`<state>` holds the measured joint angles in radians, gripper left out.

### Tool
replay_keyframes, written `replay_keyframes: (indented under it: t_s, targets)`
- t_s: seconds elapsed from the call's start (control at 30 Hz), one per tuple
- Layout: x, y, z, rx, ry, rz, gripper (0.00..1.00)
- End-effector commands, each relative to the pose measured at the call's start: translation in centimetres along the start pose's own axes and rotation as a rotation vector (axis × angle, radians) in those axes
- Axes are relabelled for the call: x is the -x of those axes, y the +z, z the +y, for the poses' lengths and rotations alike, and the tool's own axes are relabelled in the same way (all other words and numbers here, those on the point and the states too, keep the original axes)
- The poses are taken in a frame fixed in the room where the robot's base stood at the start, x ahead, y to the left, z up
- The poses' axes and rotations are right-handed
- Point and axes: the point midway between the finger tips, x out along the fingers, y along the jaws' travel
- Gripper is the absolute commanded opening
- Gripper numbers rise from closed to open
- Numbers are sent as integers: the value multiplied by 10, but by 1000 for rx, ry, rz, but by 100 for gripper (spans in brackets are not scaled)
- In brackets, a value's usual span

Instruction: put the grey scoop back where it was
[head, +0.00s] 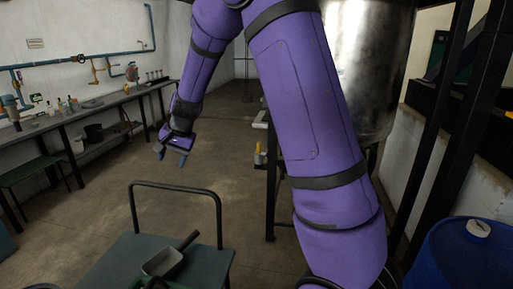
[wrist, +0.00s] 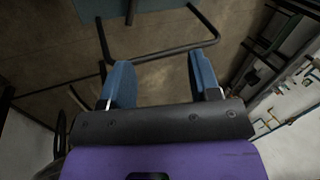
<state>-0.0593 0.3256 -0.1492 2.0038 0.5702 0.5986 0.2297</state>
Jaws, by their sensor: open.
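The grey scoop (head: 164,261) lies on the flat top of a dark green cart (head: 207,266) at the bottom of the head view, its dark handle pointing up and right. My gripper (head: 170,157) hangs in the air beyond the cart's handle rail, above the floor, apart from the scoop. Its blue fingers are spread with nothing between them; they also show in the wrist view (wrist: 163,75).
The cart's dark handle rail (head: 178,186) rises between gripper and scoop. A long bench (head: 95,108) with bottles runs along the left wall. A metal tank (head: 372,70) stands right, behind my arm. A blue drum (head: 455,260) is at lower right. The middle floor is clear.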

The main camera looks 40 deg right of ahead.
Motion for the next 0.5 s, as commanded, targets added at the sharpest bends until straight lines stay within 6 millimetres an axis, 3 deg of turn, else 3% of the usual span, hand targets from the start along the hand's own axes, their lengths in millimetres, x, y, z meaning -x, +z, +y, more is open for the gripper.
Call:
replay_keyframes:
  t_s: [0.03,0.2,0.5]
  targets:
    - [23,10,0,35,-10,5,57]
    - [81,46,10,158,-18,18,57]
    - [165,114,45,372,-6,61,57]
